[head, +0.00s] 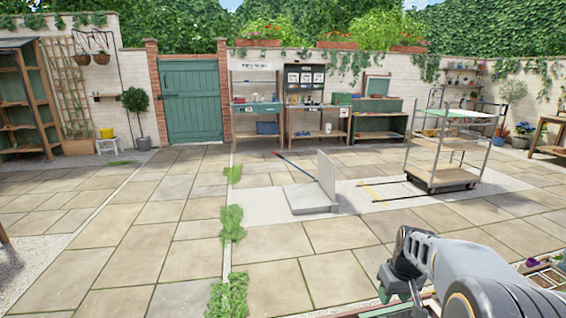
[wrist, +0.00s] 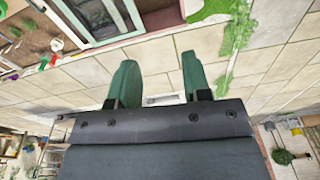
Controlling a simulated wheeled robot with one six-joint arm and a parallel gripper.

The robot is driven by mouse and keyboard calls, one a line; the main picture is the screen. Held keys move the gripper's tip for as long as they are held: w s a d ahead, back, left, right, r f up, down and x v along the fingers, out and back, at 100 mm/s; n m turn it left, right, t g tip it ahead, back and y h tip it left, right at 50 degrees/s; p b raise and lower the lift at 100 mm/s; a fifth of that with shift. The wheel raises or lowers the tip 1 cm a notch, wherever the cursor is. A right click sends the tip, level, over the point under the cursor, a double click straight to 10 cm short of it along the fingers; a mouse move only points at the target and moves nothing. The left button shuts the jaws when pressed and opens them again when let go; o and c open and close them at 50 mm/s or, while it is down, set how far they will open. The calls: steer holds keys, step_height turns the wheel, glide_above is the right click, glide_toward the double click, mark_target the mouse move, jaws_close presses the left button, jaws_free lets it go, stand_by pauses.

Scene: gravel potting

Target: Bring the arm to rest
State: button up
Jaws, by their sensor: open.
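My arm reaches in from the lower right of the head view. My gripper (head: 395,280) is at its end, low in the picture above the near edge. In the wrist view the two green fingers of my gripper (wrist: 158,82) stand apart with nothing between them. Stone paving shows behind the gap. The fingers touch nothing that I can see.
A wheeled shelf cart (head: 440,155) stands at the right. A grey slab with an upright panel (head: 327,175) stands mid-yard. Potting benches (head: 255,117) and a green door (head: 190,100) line the back wall. Paving at the left and centre is mostly clear.

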steer(key=s+a+r+p, duration=0.4)
steer(key=r, duration=0.2)
steer(key=s+a+r+t+p, duration=0.1)
steer(key=s+a+r+p, duration=0.3)
steer(key=r, duration=0.3)
steer(key=s+a+r+m+t+p, duration=0.1)
steer(key=s+a+r+p, duration=0.3)
steer(key=s+r+p, duration=0.1)
steer(key=shift+s+v, duration=0.3)
steer(key=shift+v, duration=0.85)
